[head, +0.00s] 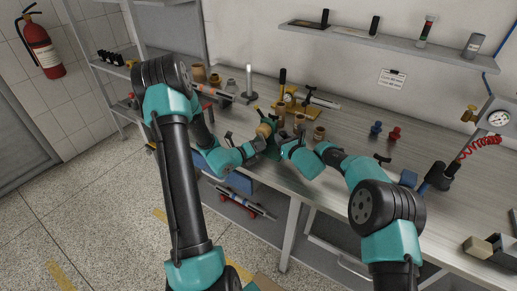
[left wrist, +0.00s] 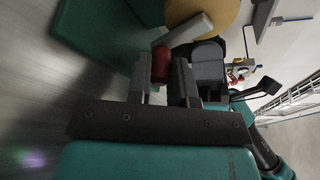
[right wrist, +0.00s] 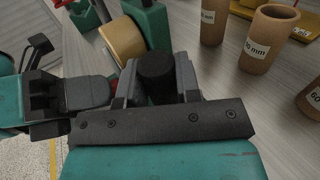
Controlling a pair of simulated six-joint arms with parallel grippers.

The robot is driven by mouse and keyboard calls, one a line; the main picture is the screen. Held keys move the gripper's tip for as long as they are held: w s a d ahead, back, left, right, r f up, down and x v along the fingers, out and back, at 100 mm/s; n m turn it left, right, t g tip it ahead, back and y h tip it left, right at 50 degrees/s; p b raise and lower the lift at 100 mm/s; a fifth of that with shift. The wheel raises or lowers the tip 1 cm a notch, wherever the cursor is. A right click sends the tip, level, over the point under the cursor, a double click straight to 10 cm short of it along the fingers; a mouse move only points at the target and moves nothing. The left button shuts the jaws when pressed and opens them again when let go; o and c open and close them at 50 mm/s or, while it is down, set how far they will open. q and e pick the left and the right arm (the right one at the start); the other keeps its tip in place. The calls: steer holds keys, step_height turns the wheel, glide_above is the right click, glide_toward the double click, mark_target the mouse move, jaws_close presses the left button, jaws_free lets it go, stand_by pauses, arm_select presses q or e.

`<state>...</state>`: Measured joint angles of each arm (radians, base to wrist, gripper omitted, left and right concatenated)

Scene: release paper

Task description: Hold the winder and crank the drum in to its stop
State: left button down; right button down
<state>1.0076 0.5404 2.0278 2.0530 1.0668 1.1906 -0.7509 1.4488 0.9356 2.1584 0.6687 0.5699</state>
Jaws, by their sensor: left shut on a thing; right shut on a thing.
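The winder, with green frame parts (head: 272,150) and a tan drum (head: 263,130), is at the bench's front edge between my two grippers. In the left wrist view the drum (left wrist: 222,18), a pale crank arm (left wrist: 188,36) and a red crank knob (left wrist: 160,64) show. My left gripper (left wrist: 163,84) is shut on the red knob. In the right wrist view the drum (right wrist: 121,39) and green frame (right wrist: 150,20) are just beyond the fingers. My right gripper (right wrist: 155,88) is shut on a black round grip (right wrist: 155,68). The drum's stop cannot be made out.
Brown tubes with mm labels (right wrist: 266,40) stand close beside the winder. Blue (head: 376,128) and red (head: 394,133) small parts stand on the bench to the right. A wall shelf (head: 345,33) is behind. A gauge (head: 498,119) with a red coiled hose is at far right.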

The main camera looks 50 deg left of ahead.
arm_select(q)
steer(key=shift+a+m, duration=0.1)
steer(key=shift+m, duration=0.2)
steer(key=m, duration=0.1)
steer(key=a+m+g+y, duration=0.1)
steer(key=m, duration=0.1)
steer(key=shift+s+a+g+y, duration=0.2)
steer(key=shift+s+g+y, duration=0.1)
steer(key=shift+s, duration=0.05)
steer(key=m, duration=0.1)
steer(key=a+m+y, duration=0.1)
steer(key=m+g+y, duration=0.1)
steer(key=shift+s+a+r+m, duration=0.25)
steer(key=shift+r+m, duration=0.05)
steer(key=shift+m, duration=0.1)
steer(key=m+y, duration=0.1)
steer(key=a+r+m+g+y, duration=0.1)
steer(key=m, duration=0.1)
steer(key=shift+s+r+m+y, duration=0.15)
steer(key=shift+s+m+y, duration=0.05)
steer(key=shift+m+y, duration=0.1)
steer(key=m+y, duration=0.1)
steer(key=r+m, duration=0.1)
steer(key=m+y, duration=0.1)
steer(key=shift+s+a+r+m+y, duration=0.1)
steer(key=shift+a+r+m+y, duration=0.2)
steer(key=shift+r+m, duration=0.1)
steer(key=c, duration=1.3)
jaws_free()
